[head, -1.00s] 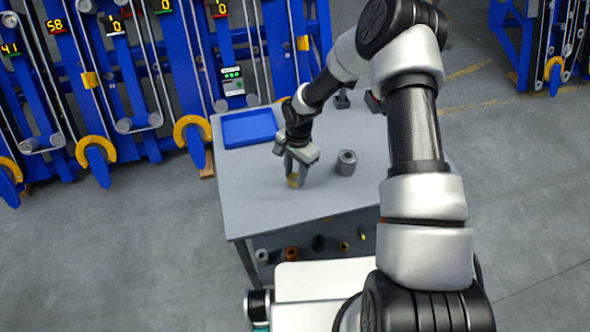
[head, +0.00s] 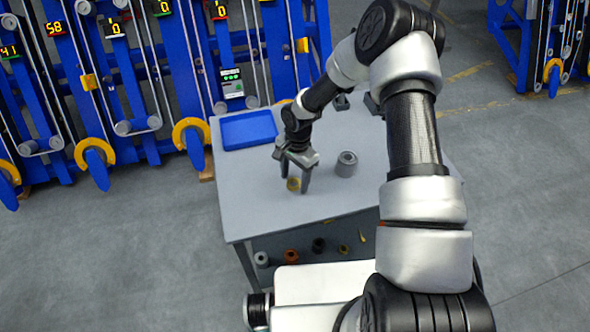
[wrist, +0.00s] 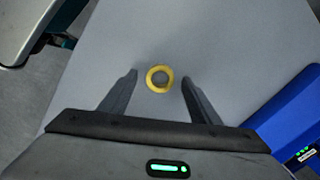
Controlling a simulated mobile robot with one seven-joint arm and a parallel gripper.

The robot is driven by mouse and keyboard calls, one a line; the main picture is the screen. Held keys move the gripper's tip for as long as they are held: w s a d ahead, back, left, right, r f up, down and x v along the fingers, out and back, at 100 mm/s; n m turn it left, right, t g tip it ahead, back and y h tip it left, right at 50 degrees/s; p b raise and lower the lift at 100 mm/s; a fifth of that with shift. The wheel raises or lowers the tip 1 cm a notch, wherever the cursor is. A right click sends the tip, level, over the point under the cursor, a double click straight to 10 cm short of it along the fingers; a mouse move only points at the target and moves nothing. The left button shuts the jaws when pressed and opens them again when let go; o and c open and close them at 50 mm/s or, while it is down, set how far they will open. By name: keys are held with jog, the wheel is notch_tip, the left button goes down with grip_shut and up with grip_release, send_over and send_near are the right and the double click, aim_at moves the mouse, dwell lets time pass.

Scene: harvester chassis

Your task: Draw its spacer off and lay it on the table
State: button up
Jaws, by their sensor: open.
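A yellow ring (head: 293,184), probably the spacer, sits on the grey table (head: 262,204) near its front left part. In the wrist view the ring (wrist: 149,78) shows from above with a grey centre, and bare table surrounds it. My gripper (head: 295,185) points down over it with the fingers open. One finger stands on each side of the ring, with a gap on both sides in the wrist view. A grey cylinder (head: 346,165) with a hole in its top stands upright on the table, right of my gripper.
A blue tray (head: 249,130) lies at the table's back left and looks empty. Small dark fixtures (head: 342,102) stand at the back. Several rings and small parts lie on a shelf below the tabletop. The table's front left is clear.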

notch_tip(320, 180, up, 17)
jog(key=shift+w+d+r+b, duration=0.15)
jog(key=shift+w+d+b, duration=0.15)
jog(key=shift+w+d, duration=0.15)
dwell(0.3)
notch_tip(320, 180, up, 10)
jog(key=n+t+h, duration=0.1)
jog(key=n, duration=0.2)
send_over(298, 180)
jog(key=s+d, duration=0.3)
jog(key=s+d+r+n+t, duration=0.2)
jog(key=s+d+r, duration=0.2)
jog(key=s+r, duration=0.45)
jog(key=s+d+r+n+t, duration=0.2)
jog(key=s+r, duration=0.6)
jog(key=s, duration=0.5)
jog(key=n+t, duration=0.1)
jog(key=n, duration=0.1)
jog(key=shift+n, duration=0.4)
jog(key=shift+s, duration=0.1)
